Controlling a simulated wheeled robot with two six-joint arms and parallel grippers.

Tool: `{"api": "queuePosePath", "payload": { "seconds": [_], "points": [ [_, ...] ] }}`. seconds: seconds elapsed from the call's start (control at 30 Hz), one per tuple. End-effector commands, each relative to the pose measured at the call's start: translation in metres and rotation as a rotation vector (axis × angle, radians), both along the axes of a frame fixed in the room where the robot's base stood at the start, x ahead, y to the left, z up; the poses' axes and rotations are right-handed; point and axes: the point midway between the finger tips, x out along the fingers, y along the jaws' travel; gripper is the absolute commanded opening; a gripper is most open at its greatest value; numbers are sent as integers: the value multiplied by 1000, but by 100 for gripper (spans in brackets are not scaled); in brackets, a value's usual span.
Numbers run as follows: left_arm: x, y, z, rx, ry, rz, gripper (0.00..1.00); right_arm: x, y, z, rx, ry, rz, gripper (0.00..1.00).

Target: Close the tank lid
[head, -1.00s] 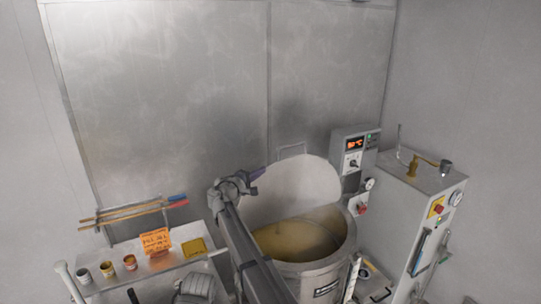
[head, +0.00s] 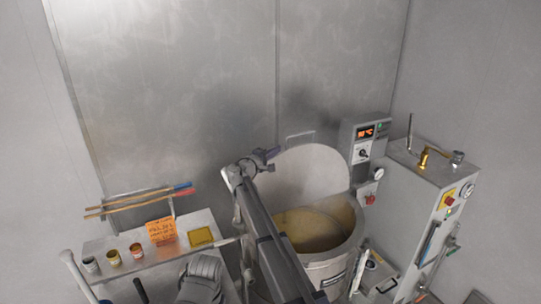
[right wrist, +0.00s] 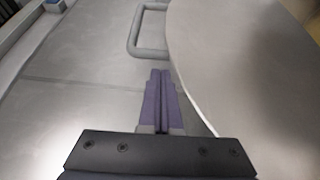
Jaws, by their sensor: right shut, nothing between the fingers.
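The tank (head: 338,268) is a round metal vessel with brownish-yellow contents. Its grey lid (head: 312,170) stands open, tilted up at the rear of the rim, with a bar handle (head: 300,135) at its top edge. My right gripper (head: 272,153) is at the lid's upper left edge. In the right wrist view its purple fingers (right wrist: 160,75) are together and empty. They point toward the handle (right wrist: 150,35), just left of the lid's edge (right wrist: 240,70); I cannot tell if they touch the lid. My left gripper is not in view.
A control box (head: 364,138) with a red display stands right of the lid. A grey cabinet (head: 425,190) with a brass fitting is at the far right. A metal wall panel is behind.

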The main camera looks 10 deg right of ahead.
Motion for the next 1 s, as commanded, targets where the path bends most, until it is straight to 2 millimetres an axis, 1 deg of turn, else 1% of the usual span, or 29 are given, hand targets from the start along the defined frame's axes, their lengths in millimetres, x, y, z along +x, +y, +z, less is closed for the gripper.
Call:
{"api": "queuePosePath", "payload": {
  "seconds": [0.03, 0.2, 0.3, 0.43, 0.73, 0.83, 0.93, 1.0],
  "points": [
    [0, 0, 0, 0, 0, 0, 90, 7, -8, -1, 0, 0, -3, 0],
    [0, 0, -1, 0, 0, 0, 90, 20, -22, -1, 0, 0, -1, 0],
    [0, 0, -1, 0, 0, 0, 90, 23, -27, -1, 0, 0, -1, 0],
    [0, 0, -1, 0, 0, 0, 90, 25, -30, -1, 0, 0, -1, 0],
    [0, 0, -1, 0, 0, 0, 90, 25, -29, -1, 0, 0, 0, 0],
    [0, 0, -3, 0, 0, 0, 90, 22, -30, -2, 1, -7, -1, 0],
    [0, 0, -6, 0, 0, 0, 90, 13, -32, -3, 7, -30, -1, 0],
    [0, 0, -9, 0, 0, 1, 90, 3, -34, -3, 14, -57, -2, 0]
  ]
}}
